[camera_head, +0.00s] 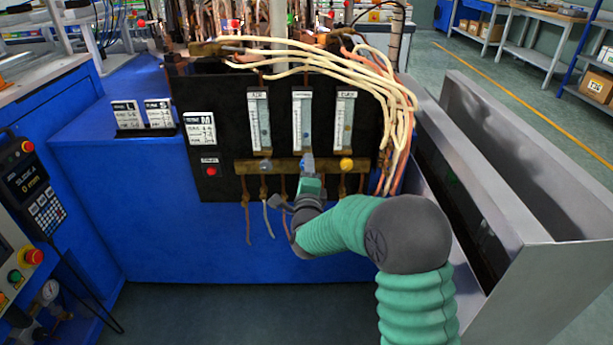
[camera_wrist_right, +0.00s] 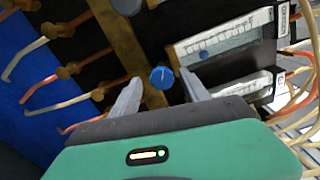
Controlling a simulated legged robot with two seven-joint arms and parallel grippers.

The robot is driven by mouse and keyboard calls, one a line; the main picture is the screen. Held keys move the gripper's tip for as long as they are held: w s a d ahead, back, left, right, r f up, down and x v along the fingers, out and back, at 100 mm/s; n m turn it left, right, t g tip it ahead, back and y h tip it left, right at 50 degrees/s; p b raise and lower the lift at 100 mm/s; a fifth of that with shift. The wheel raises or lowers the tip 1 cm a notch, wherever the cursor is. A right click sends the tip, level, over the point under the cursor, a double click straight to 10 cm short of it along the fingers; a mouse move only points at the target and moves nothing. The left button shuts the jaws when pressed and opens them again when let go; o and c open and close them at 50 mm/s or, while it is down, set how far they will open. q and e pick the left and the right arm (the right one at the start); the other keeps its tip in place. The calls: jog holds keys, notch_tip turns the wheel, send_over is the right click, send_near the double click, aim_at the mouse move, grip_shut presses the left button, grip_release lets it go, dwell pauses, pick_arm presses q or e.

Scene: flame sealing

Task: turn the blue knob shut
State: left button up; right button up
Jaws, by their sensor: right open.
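The blue knob (camera_wrist_right: 162,77) sits on the brass bar (camera_wrist_right: 122,40) of the black panel, below the middle flow meter. In the right wrist view, my right gripper (camera_wrist_right: 161,91) is open, with one finger on each side of the knob. The fingertips look close to the knob, with a gap visible on both sides; contact cannot be told. In the head view my right gripper (camera_head: 307,165) reaches the brass bar (camera_head: 330,165) and largely covers the knob. My left gripper is not in view.
A yellow knob (camera_head: 346,164) sits on the bar to the right. Three flow meters (camera_head: 302,120) stand above it. Pale hoses (camera_head: 380,80) arch over the panel's right side, and thin tubes hang below. A metal bin (camera_head: 520,180) stands at right.

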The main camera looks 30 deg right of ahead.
jog(key=p+v, duration=0.5)
jog(key=v, duration=1.1)
jog(key=shift+s, duration=0.4)
jog(key=shift+a, duration=0.15)
